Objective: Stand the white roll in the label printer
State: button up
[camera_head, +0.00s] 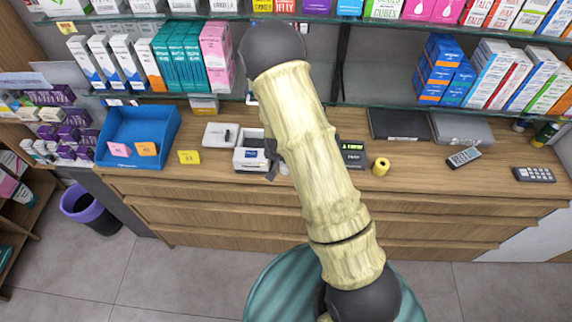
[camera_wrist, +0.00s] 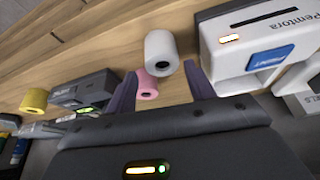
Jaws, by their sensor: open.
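The white roll (camera_wrist: 160,47) stands on the wooden counter in the wrist view, with its hole facing my camera side. My gripper (camera_wrist: 160,72) is open, with its two dark fingers spread apart. The white roll shows beyond and between the fingertips, and no finger visibly touches it. A white machine marked Pentora (camera_wrist: 235,45), apparently the label printer, is right of the fingers, with a dark slot and a blue panel. It also shows in the head view (camera_head: 246,158), left of my arm. My arm hides most of my gripper there.
A pink roll (camera_wrist: 147,88) shows between the fingers, close to the white roll. A yellow roll (camera_head: 380,167) stands right of my arm, beside a dark device with a green display (camera_head: 353,155). A blue tray (camera_head: 150,115) is at left. Product shelves overhang the counter's back.

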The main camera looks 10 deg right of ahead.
jog(key=shift+p+x, duration=1.4)
jog(key=shift+x, duration=1.15)
jog(key=shift+w+a, duration=0.15)
jog(key=c, duration=0.8)
jog(key=shift+r, duration=0.1)
notch_tip(320, 180, up, 28)
jog(key=b, duration=0.4)
